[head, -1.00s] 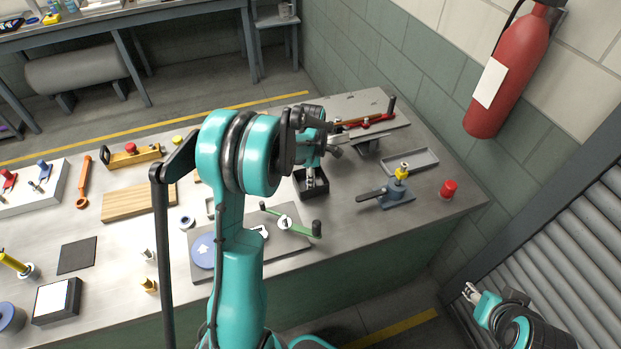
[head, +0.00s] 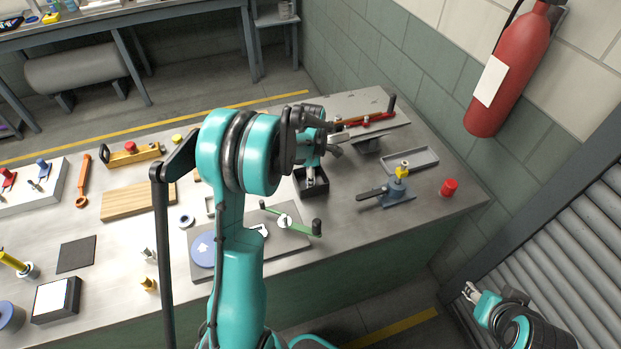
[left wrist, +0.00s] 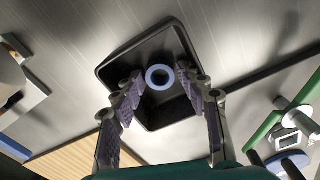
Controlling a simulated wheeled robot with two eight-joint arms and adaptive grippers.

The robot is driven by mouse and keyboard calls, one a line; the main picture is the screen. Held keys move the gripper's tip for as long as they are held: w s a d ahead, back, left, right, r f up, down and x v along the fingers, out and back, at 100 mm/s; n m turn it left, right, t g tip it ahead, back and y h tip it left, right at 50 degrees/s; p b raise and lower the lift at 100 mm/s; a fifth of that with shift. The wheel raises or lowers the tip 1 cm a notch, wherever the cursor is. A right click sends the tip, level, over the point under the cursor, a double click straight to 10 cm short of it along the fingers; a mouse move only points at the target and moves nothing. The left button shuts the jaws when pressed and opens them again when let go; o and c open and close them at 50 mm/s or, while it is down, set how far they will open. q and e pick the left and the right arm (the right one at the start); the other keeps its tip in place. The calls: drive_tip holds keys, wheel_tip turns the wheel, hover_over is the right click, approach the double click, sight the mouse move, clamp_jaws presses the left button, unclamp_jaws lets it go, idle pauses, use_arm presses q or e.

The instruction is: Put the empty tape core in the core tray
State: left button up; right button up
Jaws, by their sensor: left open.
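The tape core is a small pale-blue ring (left wrist: 160,77) with a dark centre, in the left wrist view. It appears inside the black square core tray (left wrist: 112,72), near its middle. My left gripper (left wrist: 161,86) is open, with one finger on each side of the ring and a gap to it on both sides. In the head view the left gripper (head: 311,174) reaches down over the same black tray (head: 322,191), and the ring cannot be made out there. My right gripper (head: 470,291) is at the lower right, away from the bench, too small to judge.
A grey plate with a green-handled crank (head: 290,222) lies in front of the tray. A blue clamp with a yellow top (head: 397,190), a grey shallow tray (head: 410,160) and a red knob (head: 449,188) stand to its right. Another ring (head: 186,221) lies left.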

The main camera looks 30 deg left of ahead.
use_arm(q)
wheel_tip(320, 180, up, 12)
idle(0.5)
idle(0.3)
clamp_jaws()
idle(0.9)
drive_tip(key=s+d+r+m+t+b, duration=0.2)
drive_tip(key=s+d+r+m+t, duration=0.1)
drive_tip(key=s+d+m, duration=0.7)
drive_tip(key=s+d+f+m+t+b, duration=0.2)
drive_tip(key=s+d+f+m+t, duration=0.2)
drive_tip(key=s+m, duration=0.5)
drive_tip(key=d+m, duration=0.1)
drive_tip(key=m, duration=0.4)
drive_tip(key=shift+d+f, duration=0.2)
drive_tip(key=shift+d, duration=0.05)
